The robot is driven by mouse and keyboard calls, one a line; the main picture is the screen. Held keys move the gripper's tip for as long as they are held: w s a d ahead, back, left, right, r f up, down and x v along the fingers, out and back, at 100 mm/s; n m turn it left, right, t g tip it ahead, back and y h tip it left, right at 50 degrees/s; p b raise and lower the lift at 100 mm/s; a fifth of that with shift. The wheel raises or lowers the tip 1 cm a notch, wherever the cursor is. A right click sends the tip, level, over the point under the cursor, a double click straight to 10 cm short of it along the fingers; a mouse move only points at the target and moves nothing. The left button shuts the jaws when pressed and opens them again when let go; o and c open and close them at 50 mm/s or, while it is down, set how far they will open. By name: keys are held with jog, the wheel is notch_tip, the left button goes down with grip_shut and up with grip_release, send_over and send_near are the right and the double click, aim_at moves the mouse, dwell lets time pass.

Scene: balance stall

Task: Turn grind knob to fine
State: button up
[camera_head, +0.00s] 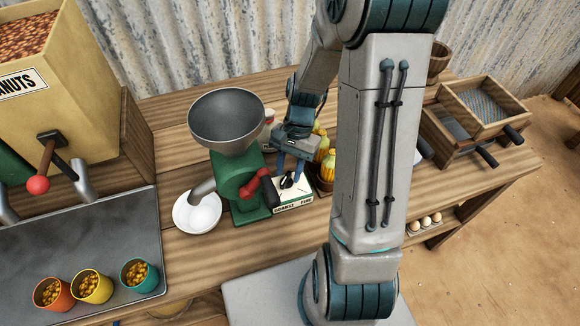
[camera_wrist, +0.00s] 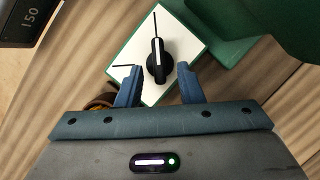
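The grind knob (camera_wrist: 158,62) is black with a white pointer line. It stands on a white plate (camera_wrist: 184,52) with a green edge, beside the green grinder (camera_head: 238,180). In the wrist view its pointer is in line with the mark at the plate's top; another mark lies to the left. In the head view the plate's front label reads COARSE at left and FINE at right. My gripper (camera_wrist: 159,72) is open, its blue fingers on either side of the knob with gaps visible. In the head view my gripper (camera_head: 291,170) is over the plate and partly hides the knob.
The grinder's red crank (camera_head: 258,184) with a black handle is close to the plate's left. Yellow-filled bottles (camera_head: 327,166) stand in a wooden holder just right. A white bowl (camera_head: 190,221) is under the spout. A block marked 150 (camera_wrist: 28,20) shows in the wrist view.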

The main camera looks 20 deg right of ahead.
grip_shut()
jog(key=n, duration=0.1)
jog(key=n+h, duration=0.1)
jog(key=n, duration=0.2)
jog(key=shift+w+a+n+g+h, duration=0.2)
jog(key=shift+a+n+g+h, duration=0.1)
jog(key=shift+g, duration=0.1)
grip_release()
jog(key=shift+r, duration=0.1)
jog(key=v, duration=1.3)
jog(key=shift+w+d+r, duration=0.15)
jog(key=shift+w+r, duration=0.1)
